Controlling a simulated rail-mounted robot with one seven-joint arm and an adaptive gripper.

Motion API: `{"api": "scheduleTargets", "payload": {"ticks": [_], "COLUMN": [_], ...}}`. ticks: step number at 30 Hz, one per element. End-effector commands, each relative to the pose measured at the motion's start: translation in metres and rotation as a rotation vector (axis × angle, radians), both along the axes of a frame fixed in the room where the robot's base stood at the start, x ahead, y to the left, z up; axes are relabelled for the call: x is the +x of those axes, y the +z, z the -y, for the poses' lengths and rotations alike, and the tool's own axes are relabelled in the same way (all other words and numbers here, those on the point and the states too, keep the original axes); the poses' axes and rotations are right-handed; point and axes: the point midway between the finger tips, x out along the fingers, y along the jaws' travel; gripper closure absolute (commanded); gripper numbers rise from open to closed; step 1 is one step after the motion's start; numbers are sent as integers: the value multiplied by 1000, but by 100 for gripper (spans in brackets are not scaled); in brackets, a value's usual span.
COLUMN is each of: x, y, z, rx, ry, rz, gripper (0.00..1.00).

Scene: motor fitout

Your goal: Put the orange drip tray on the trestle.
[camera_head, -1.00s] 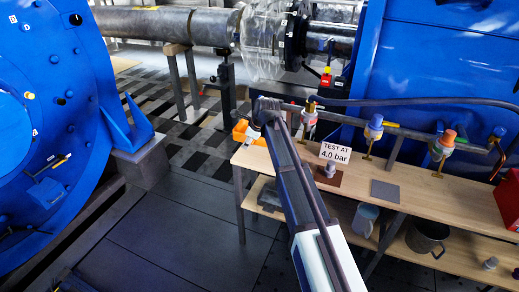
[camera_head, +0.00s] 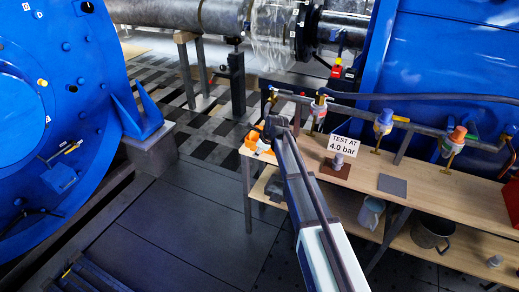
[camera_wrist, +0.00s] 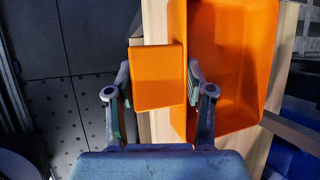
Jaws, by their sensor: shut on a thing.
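The orange drip tray (camera_wrist: 232,60) fills the upper right of the wrist view, with a flat orange tab (camera_wrist: 158,78) on its left side. My gripper (camera_wrist: 158,92) is shut on that tab, one finger on each side. In the head view the tray (camera_head: 257,142) shows small at the left end of a wooden trestle bench (camera_head: 410,186), partly hidden by my arm. Pale wood shows on both sides of the tray in the wrist view. I cannot tell whether the tray touches the wood.
On the bench stand a "TEST AT 4.0 bar" sign (camera_head: 344,145) and a grey plate (camera_head: 392,185). A pipe with several valves (camera_head: 384,122) runs along its back. Mugs (camera_head: 371,212) sit on the lower shelf. Dark floor (camera_head: 170,220) lies open to the left.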

Motion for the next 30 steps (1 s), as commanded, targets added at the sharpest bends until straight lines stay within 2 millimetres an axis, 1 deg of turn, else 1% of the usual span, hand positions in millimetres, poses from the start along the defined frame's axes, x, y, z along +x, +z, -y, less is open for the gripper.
{"api": "scheduleTargets", "payload": {"ticks": [5,6,7,8,17,20,26,30], "x": [0,-1,-1,-1,-1,-2,-13,-24], "y": [-1,-2,-2,-2,-1,3,23,46], "z": [0,0,0,0,0,1,9,17], "rx": [1,1,1,1,0,0,0,0], "ry": [-1,-1,-1,-1,0,-1,-1,-1], "rz": [-2,-4,-4,-4,-2,-2,0,1], "gripper": [93,37,26,22,22,22,22,22]}}
